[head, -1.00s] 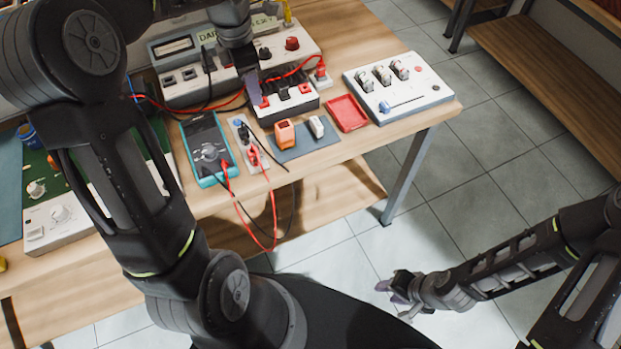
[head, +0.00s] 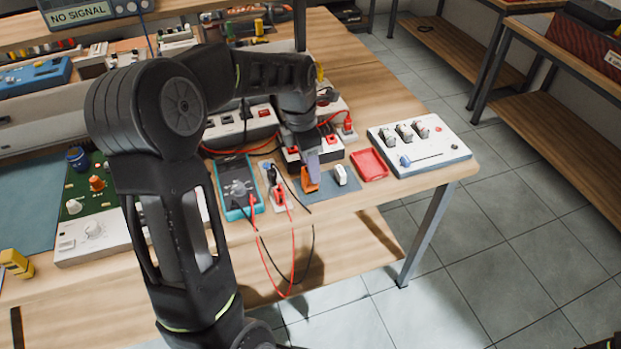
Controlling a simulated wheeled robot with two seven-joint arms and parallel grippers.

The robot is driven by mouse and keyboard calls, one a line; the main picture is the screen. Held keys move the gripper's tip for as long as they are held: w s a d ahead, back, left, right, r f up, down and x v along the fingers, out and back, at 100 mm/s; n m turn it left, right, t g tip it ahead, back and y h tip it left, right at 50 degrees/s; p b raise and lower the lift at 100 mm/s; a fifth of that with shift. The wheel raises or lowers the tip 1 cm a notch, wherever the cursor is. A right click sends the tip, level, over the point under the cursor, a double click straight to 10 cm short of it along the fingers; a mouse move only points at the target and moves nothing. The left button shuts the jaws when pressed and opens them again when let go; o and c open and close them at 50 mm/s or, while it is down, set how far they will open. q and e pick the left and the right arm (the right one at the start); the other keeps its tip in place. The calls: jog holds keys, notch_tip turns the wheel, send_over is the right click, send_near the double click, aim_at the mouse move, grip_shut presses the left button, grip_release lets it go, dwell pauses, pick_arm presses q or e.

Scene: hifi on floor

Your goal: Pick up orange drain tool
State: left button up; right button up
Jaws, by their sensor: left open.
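The orange drain tool (head: 309,185) is a small block on the grey-blue mat (head: 337,199) near the front edge of the workbench. My left gripper (head: 311,168) points down right over it, with its fingers at the tool's top and hiding part of it. The gripper is open, and I cannot tell whether a finger touches the tool. A small white block (head: 341,175) stands on the mat just right of the orange tool.
A teal multimeter (head: 238,188) and a strip with red and black leads (head: 277,187) lie left of the mat. A red tray (head: 369,164) and a white switch panel (head: 418,145) lie right. Leads hang over the bench's front edge.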

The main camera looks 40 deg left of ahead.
pick_arm(q)
jog(key=shift+f, duration=0.15)
jog(key=f, duration=0.3)
jog(key=f+p, duration=0.1)
jog(key=f, duration=0.1)
jog(key=shift+w+d, duration=0.2)
jog(key=shift+w, duration=0.05)
jog(key=shift+c, duration=0.4)
grip_shut()
dwell(0.5)
